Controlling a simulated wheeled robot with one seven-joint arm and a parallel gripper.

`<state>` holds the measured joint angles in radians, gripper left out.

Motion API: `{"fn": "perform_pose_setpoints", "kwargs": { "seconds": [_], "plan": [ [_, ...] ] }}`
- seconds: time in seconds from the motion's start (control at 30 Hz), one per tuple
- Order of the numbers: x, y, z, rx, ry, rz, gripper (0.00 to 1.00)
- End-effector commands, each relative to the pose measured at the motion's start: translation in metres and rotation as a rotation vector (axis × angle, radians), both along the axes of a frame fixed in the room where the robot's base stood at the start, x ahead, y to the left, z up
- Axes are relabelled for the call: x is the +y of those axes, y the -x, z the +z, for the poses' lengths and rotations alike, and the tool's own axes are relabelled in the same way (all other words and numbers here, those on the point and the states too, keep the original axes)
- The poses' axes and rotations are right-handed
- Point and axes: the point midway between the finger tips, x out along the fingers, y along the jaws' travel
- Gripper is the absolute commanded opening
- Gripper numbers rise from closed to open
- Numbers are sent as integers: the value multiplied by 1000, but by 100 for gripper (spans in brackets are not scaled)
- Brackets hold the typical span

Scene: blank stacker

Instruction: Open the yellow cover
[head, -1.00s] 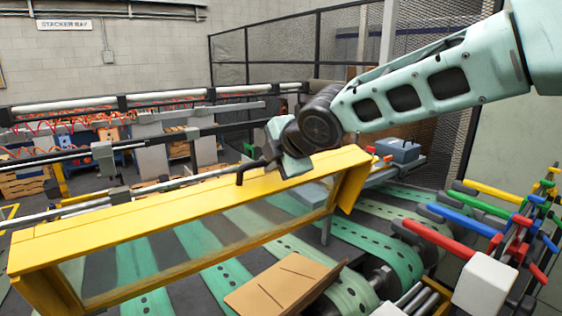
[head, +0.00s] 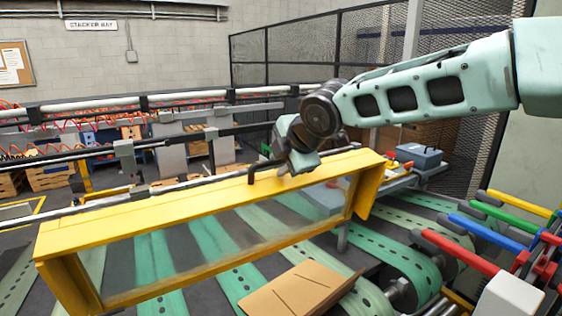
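The yellow cover (head: 160,212) is a long frame with a clear front pane, lying across the green belts of the stacker. A small dark handle (head: 252,172) stands up on its top edge. My gripper (head: 290,172) is at the top of the cover, just right of the handle. Its fingertips are small and partly hidden behind my wrist, so whether they are open or shut does not show, nor whether they touch the handle.
A brown folded cardboard blank (head: 300,290) lies on the belts in front of the cover. Coloured rods (head: 465,250) stick out at the right. A grey-blue box (head: 418,155) sits behind the cover's right end. Rails (head: 150,145) run behind the cover.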

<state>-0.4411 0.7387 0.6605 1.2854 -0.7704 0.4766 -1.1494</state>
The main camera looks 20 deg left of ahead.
Motion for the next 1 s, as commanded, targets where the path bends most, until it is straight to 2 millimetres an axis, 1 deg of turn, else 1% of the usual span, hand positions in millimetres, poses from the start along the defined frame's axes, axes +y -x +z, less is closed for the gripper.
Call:
{"fn": "perform_pose_setpoints", "kwargs": {
  "seconds": [0.3,0.47,0.57,1.0],
  "plan": [
    [0,1,1,1,-2,0,31],
    [-9,7,9,-2,-4,-1,31],
    [-20,15,20,-4,-3,-1,31],
    [-79,60,90,-4,-4,-4,31]
  ]
}}
